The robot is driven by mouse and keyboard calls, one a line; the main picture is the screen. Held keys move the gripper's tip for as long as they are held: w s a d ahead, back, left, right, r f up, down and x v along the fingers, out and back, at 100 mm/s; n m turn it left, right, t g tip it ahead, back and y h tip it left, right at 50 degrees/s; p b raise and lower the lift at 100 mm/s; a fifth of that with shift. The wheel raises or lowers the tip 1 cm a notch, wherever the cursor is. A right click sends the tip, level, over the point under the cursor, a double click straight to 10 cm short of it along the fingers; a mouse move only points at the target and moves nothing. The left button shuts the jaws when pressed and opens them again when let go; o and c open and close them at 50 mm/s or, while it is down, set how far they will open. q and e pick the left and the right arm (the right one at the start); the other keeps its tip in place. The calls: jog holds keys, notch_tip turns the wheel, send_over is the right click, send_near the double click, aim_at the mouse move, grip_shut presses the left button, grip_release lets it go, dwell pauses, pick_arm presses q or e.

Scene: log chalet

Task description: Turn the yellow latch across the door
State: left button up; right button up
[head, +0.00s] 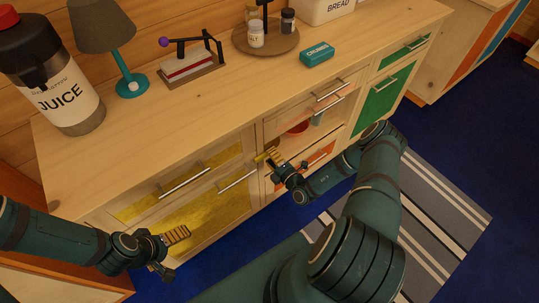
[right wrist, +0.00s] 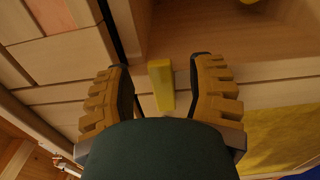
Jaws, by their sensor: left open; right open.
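The yellow latch (right wrist: 161,86) is a short bar on the pale wooden cabinet front in the right wrist view. It lies between the two spread fingers of my right gripper (right wrist: 160,64), with a gap visible on each side. In the head view my right gripper (head: 268,156) is at the cabinet front, beside the door with the see-through panel (head: 327,118); I cannot tell the latch from the yellow fingers there. A red bowl (head: 298,128) shows behind that panel. My left gripper (head: 176,236) is open and empty in front of the yellow lower door (head: 205,210).
The cabinet top (head: 225,90) holds a juice jug (head: 55,85), a lamp (head: 105,40), a tray with jars (head: 283,42), a teal box (head: 317,54) and a bread bin (head: 330,8). Bar handles (head: 185,181) stick out from the front. A striped rug (head: 440,215) lies on the blue floor.

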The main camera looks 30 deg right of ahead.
jog(key=s, duration=1.1)
jog(key=shift+d, duration=0.45)
jog(key=s+a+r+n+g+y, duration=0.2)
jog(key=a+r+n+g+y, duration=0.1)
jog(key=a+n+g+y, duration=0.5)
jog(key=s+a+r+n+g+y, duration=0.2)
jog(key=a+n+g+y, duration=0.25)
jog(key=a+n, duration=0.7)
jog(key=s+a+n+g+h, duration=0.35)
jog(key=s+n+g, duration=0.4)
jog(key=n, duration=0.75)
jog(key=w+r+n+t+h, duration=0.3)
jog(key=w+r+n+h, duration=0.3)
jog(key=n, duration=1.1)
jog(key=shift+w+a+t+h, duration=0.15)
jog(key=shift+a+t+h, duration=0.15)
jog(key=shift+h, duration=0.1)
